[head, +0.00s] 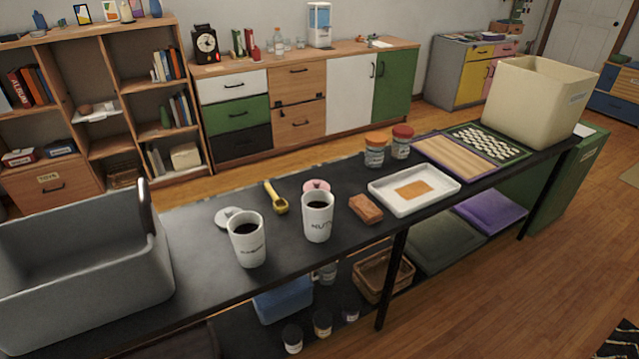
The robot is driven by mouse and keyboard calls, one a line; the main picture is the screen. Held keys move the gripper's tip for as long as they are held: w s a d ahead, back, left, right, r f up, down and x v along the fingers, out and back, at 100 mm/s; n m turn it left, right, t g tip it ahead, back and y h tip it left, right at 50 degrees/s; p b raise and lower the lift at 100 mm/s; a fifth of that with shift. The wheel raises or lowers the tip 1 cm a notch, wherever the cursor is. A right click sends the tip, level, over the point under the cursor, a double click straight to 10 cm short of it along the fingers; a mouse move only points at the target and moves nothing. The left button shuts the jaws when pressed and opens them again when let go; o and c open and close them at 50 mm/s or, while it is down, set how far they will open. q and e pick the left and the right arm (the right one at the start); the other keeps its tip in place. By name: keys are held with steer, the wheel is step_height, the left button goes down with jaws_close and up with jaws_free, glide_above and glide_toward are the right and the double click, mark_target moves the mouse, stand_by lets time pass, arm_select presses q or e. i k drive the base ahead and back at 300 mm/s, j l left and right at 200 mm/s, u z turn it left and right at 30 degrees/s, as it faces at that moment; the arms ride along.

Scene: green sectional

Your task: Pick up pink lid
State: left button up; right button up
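The pink lid (317,186) lies on the dark tabletop (210,263), just behind the right-hand white mug (318,219). Neither of my grippers shows in the head view.
A yellow scoop (276,200) lies left of the pink lid. A brown block (365,208) and a white tray (380,201) are to the right. Two jars (374,152) stand behind the tray. A grey bin (88,270) fills the left end, a cream bin (538,105) the right.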

mark_target(313, 185)
steer(key=i+l+u, duration=0.1)
steer(key=l, duration=0.25)
steer(key=i+l+u, duration=0.1)
steer(key=i+l, duration=0.15)
steer(key=l, duration=0.15)
steer(key=i+l+u, duration=0.15)
steer(key=l, duration=0.25)
steer(key=i+l+u, duration=0.1)
steer(key=l, duration=0.3)
steer(key=i+l+u, duration=0.1)
steer(key=l, duration=0.3)
steer(key=i+l+u, duration=0.1)
steer(key=l, duration=0.35)
steer(key=i+l+u, duration=0.1)
steer(key=l, duration=0.35)
